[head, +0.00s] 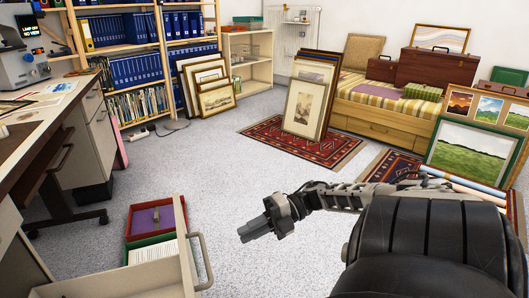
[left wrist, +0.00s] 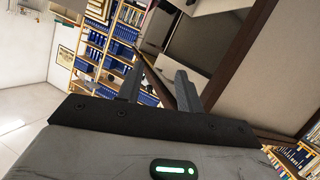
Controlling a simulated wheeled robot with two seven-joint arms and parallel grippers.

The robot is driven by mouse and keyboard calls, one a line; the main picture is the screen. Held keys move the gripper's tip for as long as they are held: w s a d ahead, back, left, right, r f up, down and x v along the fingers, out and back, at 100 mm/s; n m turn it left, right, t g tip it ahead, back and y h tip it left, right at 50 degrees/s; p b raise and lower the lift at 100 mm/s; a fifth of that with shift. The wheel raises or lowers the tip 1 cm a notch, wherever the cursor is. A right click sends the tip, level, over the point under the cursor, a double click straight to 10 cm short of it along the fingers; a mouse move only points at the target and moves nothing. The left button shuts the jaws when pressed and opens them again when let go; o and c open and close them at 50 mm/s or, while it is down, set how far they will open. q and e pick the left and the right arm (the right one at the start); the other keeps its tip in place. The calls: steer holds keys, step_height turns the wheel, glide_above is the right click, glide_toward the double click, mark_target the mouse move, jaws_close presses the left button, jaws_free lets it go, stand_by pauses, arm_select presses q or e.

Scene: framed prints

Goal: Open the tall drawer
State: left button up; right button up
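A beige drawer (head: 187,262) stands pulled out at the lower left of the head view, with a grey bow handle (head: 203,262) on its front. Inside are a red tray (head: 131,221) holding a purple item, and white papers (head: 153,253) in a green holder. My left gripper (left wrist: 159,82) shows only in the left wrist view, open and empty, near grey desk panels (left wrist: 210,45).
A desk (head: 60,112) with another drawer unit (head: 101,128) runs along the left. Bookshelves (head: 125,50) stand behind. Framed prints (head: 308,105) lean on a red rug (head: 262,133), and a daybed (head: 370,128) stands at the right. The middle floor is clear.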

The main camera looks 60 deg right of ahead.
arm_select(q)
steer(key=shift+a+f, duration=0.1)
steer(key=shift+f, duration=0.35)
arm_select(e)
steer(key=v, duration=0.4)
steer(key=shift+d, duration=0.15)
arm_select(q)
steer(key=shift+w+r, duration=0.1)
steer(key=shift+r, duration=0.1)
